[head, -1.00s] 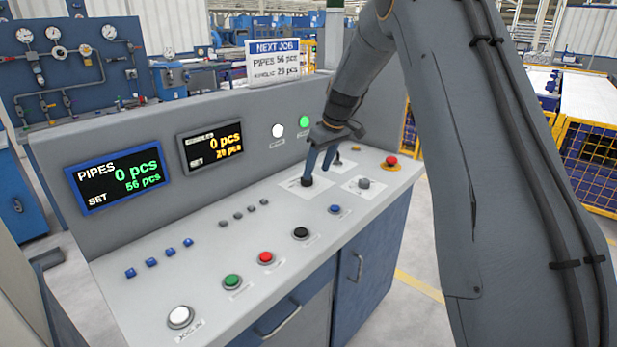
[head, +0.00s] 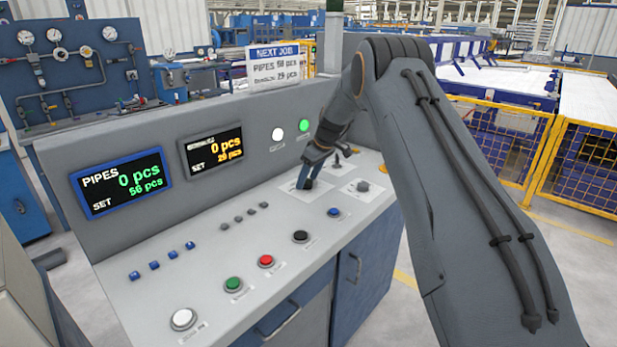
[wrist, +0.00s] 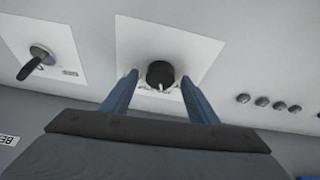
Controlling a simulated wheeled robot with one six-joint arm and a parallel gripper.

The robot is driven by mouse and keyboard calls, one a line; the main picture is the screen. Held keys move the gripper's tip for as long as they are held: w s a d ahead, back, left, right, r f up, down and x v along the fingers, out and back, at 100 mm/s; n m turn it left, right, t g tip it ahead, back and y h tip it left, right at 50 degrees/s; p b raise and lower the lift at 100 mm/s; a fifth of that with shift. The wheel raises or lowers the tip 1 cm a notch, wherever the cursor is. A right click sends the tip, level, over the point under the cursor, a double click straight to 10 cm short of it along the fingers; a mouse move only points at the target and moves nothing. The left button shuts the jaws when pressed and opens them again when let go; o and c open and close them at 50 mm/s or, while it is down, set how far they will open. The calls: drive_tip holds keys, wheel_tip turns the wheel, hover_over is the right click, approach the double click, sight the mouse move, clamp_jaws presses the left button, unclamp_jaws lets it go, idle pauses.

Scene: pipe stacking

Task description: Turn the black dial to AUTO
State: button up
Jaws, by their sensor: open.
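The black dial (wrist: 160,75) sits on a white plate (wrist: 190,42) on the panel in the wrist view, with a pale pointer mark at its lower edge. The lettering beside it is too small to read. My gripper (wrist: 161,84) is open, with one blue finger on each side of the dial and a visible gap on both sides. In the head view my gripper (head: 307,182) is low over the plate, and it hides most of the dial.
A lever switch (wrist: 38,57) stands on the plate to the left in the wrist view. Several small grey buttons (wrist: 262,101) are to the right. The head view shows a grey knob (head: 363,186), coloured push buttons (head: 265,262) and two displays (head: 122,182) on the console.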

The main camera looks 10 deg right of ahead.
drive_tip(key=shift+f, duration=0.15)
drive_tip(key=c, duration=1)
drive_tip(key=shift+c, duration=0.2)
